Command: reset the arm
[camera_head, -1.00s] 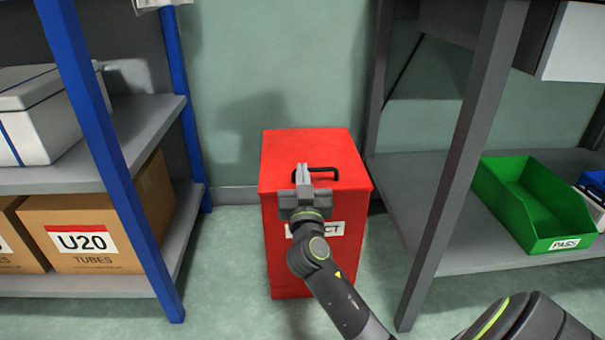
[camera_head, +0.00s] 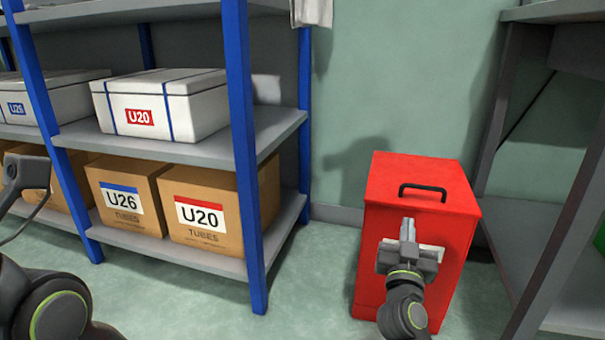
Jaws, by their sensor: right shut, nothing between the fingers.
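My right gripper (camera_head: 407,229) is in front of the red box (camera_head: 425,180) in the head view. Its fingers are together with nothing between them, pointing up and away. It overlaps the box's front and hides most of the white label there; I cannot tell whether it touches the box. The black handle (camera_head: 422,189) on the lid is just beyond the fingertips. Part of my left arm shows at the lower left; its gripper cannot be made out.
A blue-posted shelf (camera_head: 240,130) on the left holds a white U20 box (camera_head: 180,100) above and cardboard boxes labelled U26 (camera_head: 122,200) and U20 (camera_head: 205,212) below. A grey shelf (camera_head: 515,235) stands close on the right. Floor (camera_head: 315,280) between is clear.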

